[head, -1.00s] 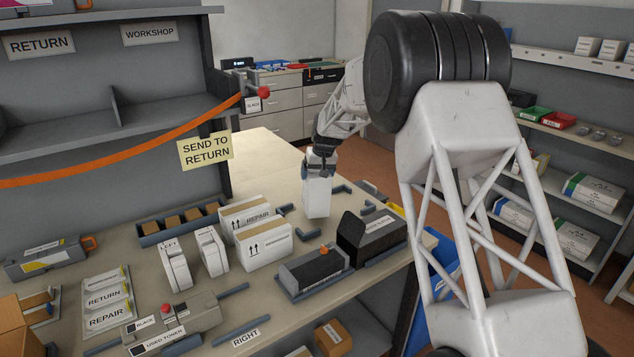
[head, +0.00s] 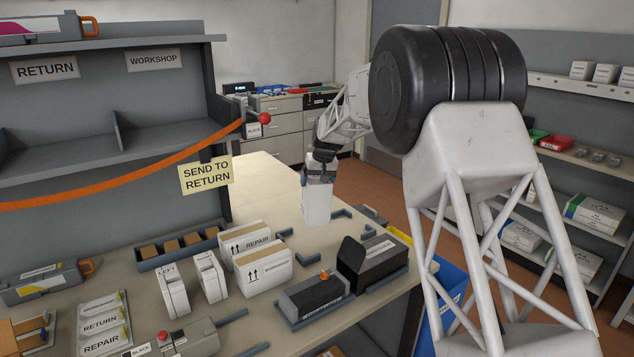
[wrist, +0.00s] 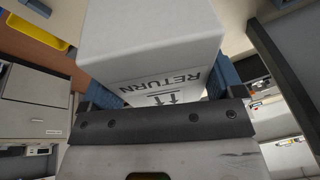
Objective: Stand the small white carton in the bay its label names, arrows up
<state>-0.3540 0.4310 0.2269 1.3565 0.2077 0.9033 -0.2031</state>
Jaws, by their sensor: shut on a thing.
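My gripper (head: 318,178) is shut on a small white carton (head: 317,206), which hangs upright at the far right part of the table; whether its base clears the tabletop is hard to tell. In the wrist view the carton (wrist: 150,35) sits between the blue finger pads. Its face reads RETURN beside arrows, the print inverted in that picture. The shelf at left has a bay under the RETURN sign (head: 45,70) and a bay under the WORKSHOP sign (head: 153,61), split by a low divider (head: 118,133). Both bays look empty.
An orange strap (head: 120,185) slants across the shelf front, with a yellow SEND TO RETURN note (head: 206,175).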

